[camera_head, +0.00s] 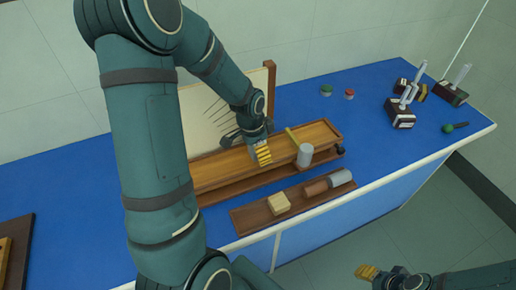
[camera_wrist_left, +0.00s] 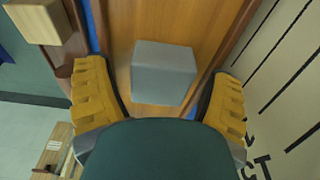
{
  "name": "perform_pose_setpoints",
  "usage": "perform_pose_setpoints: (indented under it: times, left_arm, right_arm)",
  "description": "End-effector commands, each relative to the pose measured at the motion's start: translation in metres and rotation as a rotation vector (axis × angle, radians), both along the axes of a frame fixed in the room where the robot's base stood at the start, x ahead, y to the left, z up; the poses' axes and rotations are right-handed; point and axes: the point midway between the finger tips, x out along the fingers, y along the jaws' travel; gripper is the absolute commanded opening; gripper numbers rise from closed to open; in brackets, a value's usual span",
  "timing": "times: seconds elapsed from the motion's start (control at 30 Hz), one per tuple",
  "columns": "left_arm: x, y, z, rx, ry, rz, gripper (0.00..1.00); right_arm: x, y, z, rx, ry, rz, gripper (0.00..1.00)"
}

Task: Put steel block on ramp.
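The wooden ramp (camera_head: 222,171) lies along the bench and also shows in the left wrist view (camera_wrist_left: 118,20). The steel block (camera_wrist_left: 163,72), a plain grey cube, sits on the ramp's wood in the left wrist view; I cannot make it out in the head view. My left gripper (camera_head: 262,155) is over the ramp. In the left wrist view its yellow fingers (camera_wrist_left: 160,98) are spread on either side of the block, with gaps between. My right gripper (camera_head: 367,271) is low at the right, off the bench; its finger opening is unclear.
A brown tray (camera_head: 250,220) in front of the ramp holds a pale wooden block (camera_head: 278,203), a brown cylinder (camera_head: 316,188) and a grey cylinder (camera_head: 341,178). Another grey cylinder (camera_head: 305,155) stands by the ramp's right part. Dark-based instruments (camera_head: 400,113) stand at the right.

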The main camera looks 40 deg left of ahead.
Motion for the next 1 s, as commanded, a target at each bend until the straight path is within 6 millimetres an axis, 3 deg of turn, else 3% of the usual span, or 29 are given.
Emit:
perform_pose_setpoints:
  times: [0.23, 0.7, 1.0]
  left_arm:
    - [0.000, 0.001, 0.012, 0.001, -0.003, 0.001, 0.82]
    - [-0.012, 0.007, 0.101, 0.001, -0.004, -0.001, 0.82]
    - [-0.016, 0.008, 0.122, 0.000, -0.001, 0.000, 0.82]
  right_arm:
    - [0.002, 0.000, 0.005, 0.000, -0.003, -0.002, 0.47]
    - [0.006, -0.001, 0.019, -0.004, -0.015, -0.011, 0.47]
    - [0.007, -0.001, 0.022, -0.004, -0.016, -0.013, 0.47]
